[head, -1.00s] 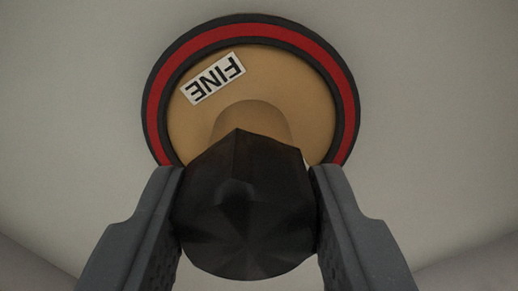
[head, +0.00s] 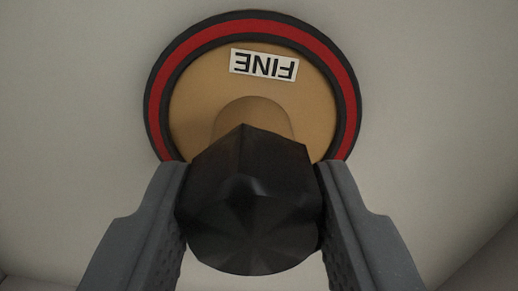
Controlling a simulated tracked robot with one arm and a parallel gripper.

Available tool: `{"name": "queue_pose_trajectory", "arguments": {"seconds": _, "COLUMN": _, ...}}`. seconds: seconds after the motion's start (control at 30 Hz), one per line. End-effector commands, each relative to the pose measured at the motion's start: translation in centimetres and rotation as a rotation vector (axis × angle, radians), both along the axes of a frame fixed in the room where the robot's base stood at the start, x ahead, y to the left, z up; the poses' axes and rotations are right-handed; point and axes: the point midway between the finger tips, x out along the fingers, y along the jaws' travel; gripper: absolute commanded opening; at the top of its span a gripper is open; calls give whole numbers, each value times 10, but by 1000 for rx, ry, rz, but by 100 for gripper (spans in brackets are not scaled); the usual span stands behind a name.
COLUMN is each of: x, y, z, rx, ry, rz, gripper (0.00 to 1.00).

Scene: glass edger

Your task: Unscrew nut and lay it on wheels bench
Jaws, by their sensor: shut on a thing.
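My gripper (head: 252,205) is shut on a black faceted nut (head: 250,220), with one grey finger on its left side and one on its right. Behind the nut is a round wheel with a tan face (head: 200,115), a red ring and dark edges. A tan hub stands out from the middle of the wheel, right behind the nut. A white label reading FINE (head: 264,64) sits on the upper part of the wheel face, upside down. The nut hides the lower part of the wheel. I cannot tell whether the nut touches the hub. The wheels bench is not in view.
A plain pale surface (head: 430,100) lies around and behind the wheel. Darker edges show at the lower left and lower right corners. No other objects are in view.

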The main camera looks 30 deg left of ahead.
Motion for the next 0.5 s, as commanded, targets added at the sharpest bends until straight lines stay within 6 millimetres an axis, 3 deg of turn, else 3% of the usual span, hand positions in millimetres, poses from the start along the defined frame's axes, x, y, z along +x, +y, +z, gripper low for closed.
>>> {"name": "queue_pose_trajectory", "arguments": {"seconds": 0.5, "x": 1, "y": -3, "z": -5, "rx": -401, "ry": -271, "rz": -3, "gripper": 10}}
